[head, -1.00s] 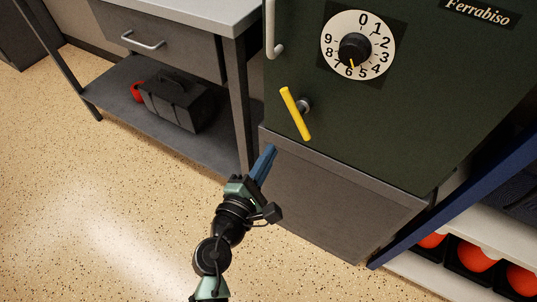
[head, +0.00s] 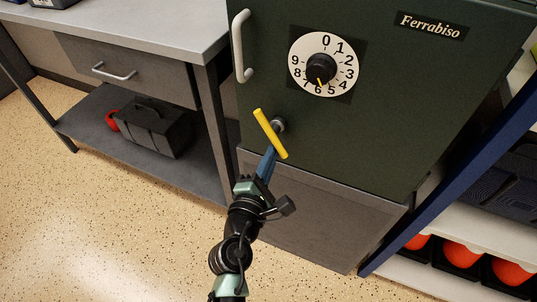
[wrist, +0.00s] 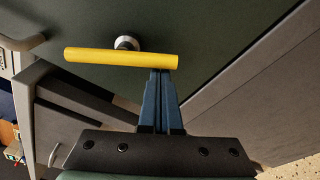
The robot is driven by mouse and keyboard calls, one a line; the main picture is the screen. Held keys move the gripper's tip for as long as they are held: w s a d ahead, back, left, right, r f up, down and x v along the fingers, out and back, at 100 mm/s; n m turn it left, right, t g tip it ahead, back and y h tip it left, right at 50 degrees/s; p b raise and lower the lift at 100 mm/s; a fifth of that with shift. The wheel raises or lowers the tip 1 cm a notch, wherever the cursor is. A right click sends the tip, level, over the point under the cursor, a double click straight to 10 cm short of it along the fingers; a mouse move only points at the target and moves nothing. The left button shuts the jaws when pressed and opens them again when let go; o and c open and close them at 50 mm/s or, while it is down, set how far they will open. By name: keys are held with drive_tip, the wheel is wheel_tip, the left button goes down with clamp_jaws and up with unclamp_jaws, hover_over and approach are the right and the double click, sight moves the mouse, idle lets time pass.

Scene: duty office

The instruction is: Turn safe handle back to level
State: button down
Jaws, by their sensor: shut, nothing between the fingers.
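The safe (head: 380,140) is dark green, with a numbered dial (head: 322,66) on its door. Its yellow handle (head: 270,134) sits below and left of the dial on a short metal spindle (wrist: 126,43). In the head view the handle is tilted, with its upper end to the left and its lower end to the right. In the wrist view the yellow handle (wrist: 121,58) crosses the picture. My gripper (head: 270,152) is shut and empty, its blue fingertips at the handle's lower end. In the wrist view the fingertips (wrist: 160,72) overlap the handle's right end; I cannot tell if they touch.
A grey door pull (head: 241,46) is on the safe's upper left. A workbench (head: 205,24) with a drawer stands at left, a black toolbox (head: 150,128) on its lower shelf. A blue-framed rack (head: 440,190) with red-orange items stands at right. The floor at front left is clear.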

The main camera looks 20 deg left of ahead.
drive_tip(key=shift+d+r+n+p, duration=0.2)
drive_tip(key=shift+d+n+p, duration=0.25)
drive_tip(key=shift+n+p, duration=0.7)
drive_tip(key=shift+p, duration=0.35)
drive_tip(key=d+n+p, duration=0.1)
drive_tip(key=n+p, duration=0.1)
drive_tip(key=r+n+h+p, duration=0.1)
drive_tip(key=p, duration=0.2)
drive_tip(key=shift+d+r+n+g, duration=0.2)
drive_tip(key=shift+d+n+g, duration=0.1)
drive_tip(key=shift+d+n, duration=0.1)
drive_tip(key=n+p, duration=0.1)
drive_tip(key=p, duration=0.1)
drive_tip(key=d+r+n+p, duration=0.1)
drive_tip(key=n+p, duration=0.1)
drive_tip(key=shift+h, duration=0.3)
drive_tip(key=shift+d+r+n+p, duration=0.1)
drive_tip(key=shift+r+n+p, duration=0.15)
drive_tip(key=shift+n+p, duration=0.45)
drive_tip(key=shift+n, duration=0.35)
drive_tip(key=shift+f, duration=0.1)
